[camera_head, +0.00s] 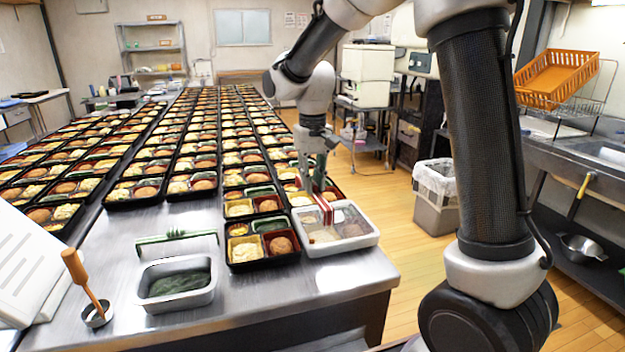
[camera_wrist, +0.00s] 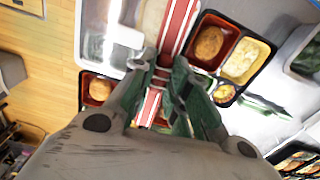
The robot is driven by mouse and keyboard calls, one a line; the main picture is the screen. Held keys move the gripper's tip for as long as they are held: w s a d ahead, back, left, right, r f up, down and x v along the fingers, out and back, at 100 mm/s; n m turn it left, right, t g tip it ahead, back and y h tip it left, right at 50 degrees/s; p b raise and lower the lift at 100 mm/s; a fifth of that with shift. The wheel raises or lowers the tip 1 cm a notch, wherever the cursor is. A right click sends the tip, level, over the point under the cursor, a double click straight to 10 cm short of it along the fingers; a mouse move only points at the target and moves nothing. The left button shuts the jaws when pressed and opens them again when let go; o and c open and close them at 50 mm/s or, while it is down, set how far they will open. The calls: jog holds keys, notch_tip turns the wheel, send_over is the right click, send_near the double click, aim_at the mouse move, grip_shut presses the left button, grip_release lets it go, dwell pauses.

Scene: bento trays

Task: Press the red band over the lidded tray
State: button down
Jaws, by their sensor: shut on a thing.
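The lidded tray (camera_head: 362,240) is white with a clear lid, near the table's front right corner; food shows dimly through the lid. It also shows at the upper left of the wrist view (camera_wrist: 92,50). The red band (camera_head: 325,210) has a pale stripe and stands at the tray's left part. In the wrist view the red band (camera_wrist: 180,25) runs lengthwise between my fingers. My gripper (camera_head: 318,190) points down over the tray, shut on the band. Whether the band touches the lid is hard to tell.
An open black bento tray (camera_head: 262,262) sits close on the left of the lidded tray. Rows of filled trays cover the table behind. A metal pan (camera_head: 178,300), a green-barred stand (camera_head: 176,237) and an orange-handled tool (camera_head: 80,275) stand left. Bare steel lies in front.

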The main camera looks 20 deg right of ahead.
jog(key=shift+f+m, duration=0.1)
jog(key=shift+m, duration=0.2)
jog(key=shift+f, duration=2.5)
jog(key=shift+f, duration=0.1)
jog(key=shift+f, duration=0.3)
jog(key=shift+f, duration=0.1)
jog(key=shift+f, duration=1.45)
jog(key=shift+f, duration=0.1)
